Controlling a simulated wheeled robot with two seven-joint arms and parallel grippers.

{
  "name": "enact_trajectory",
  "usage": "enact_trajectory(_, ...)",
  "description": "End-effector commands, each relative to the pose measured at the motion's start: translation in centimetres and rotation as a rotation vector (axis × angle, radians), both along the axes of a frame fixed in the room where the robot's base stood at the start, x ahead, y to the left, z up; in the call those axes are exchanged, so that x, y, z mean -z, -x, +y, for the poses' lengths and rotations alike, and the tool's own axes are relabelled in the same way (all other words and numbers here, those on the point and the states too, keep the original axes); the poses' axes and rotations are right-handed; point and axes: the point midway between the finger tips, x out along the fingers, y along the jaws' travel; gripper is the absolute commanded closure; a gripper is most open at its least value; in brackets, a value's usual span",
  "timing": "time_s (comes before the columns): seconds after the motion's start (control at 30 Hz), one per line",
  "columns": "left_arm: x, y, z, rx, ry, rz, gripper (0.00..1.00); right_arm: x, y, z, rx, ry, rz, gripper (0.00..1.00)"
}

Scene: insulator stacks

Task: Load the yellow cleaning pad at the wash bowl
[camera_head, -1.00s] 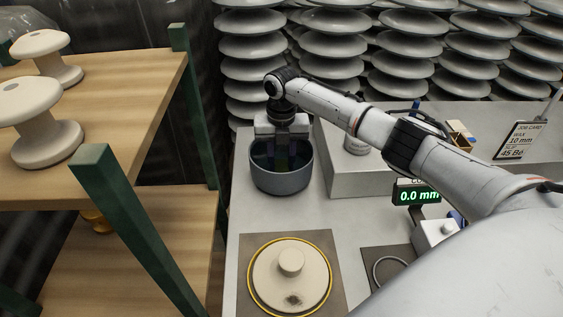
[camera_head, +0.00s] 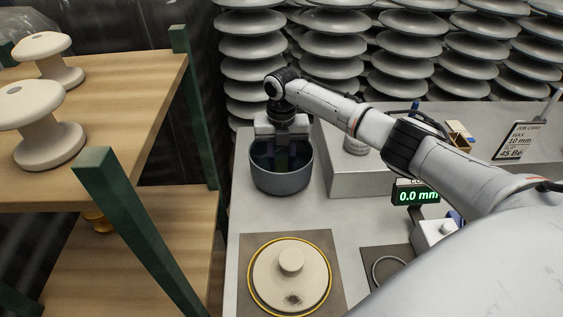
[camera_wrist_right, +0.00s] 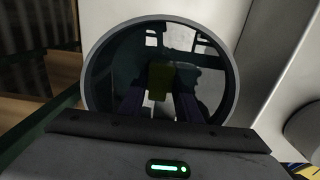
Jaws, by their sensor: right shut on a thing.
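The dark grey wash bowl (camera_head: 282,182) stands on the light grey bench, left of the raised block. My right gripper (camera_head: 283,155) points straight down into the bowl, with its fingers below the rim. In the right wrist view the round bowl rim (camera_wrist_right: 87,70) surrounds my right gripper's fingers (camera_wrist_right: 160,100). They are shut on the yellow cleaning pad (camera_wrist_right: 160,80), which looks dark olive inside the bowl. Whether the pad touches the liquid or the bowl floor is hard to tell. My left gripper is not in view.
A cream insulator part (camera_head: 270,275) with a yellow ring and a dark smudge lies on a mat in front. A wooden rack (camera_head: 120,100) with white spools stands left. A 0.0 mm display (camera_head: 415,196) and a job card (camera_head: 517,140) are right. Stacked insulators line the back.

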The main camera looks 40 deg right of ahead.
Motion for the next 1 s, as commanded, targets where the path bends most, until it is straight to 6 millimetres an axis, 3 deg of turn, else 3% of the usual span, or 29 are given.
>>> enact_trajectory(0.47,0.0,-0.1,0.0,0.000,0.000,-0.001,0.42,0.0,0.1,0.1,-0.001,-0.001,0.003,0.87)
enact_trajectory(1.0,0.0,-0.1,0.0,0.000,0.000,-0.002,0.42,-4.5,0.0,0.0,0.000,0.001,-0.001,0.87)
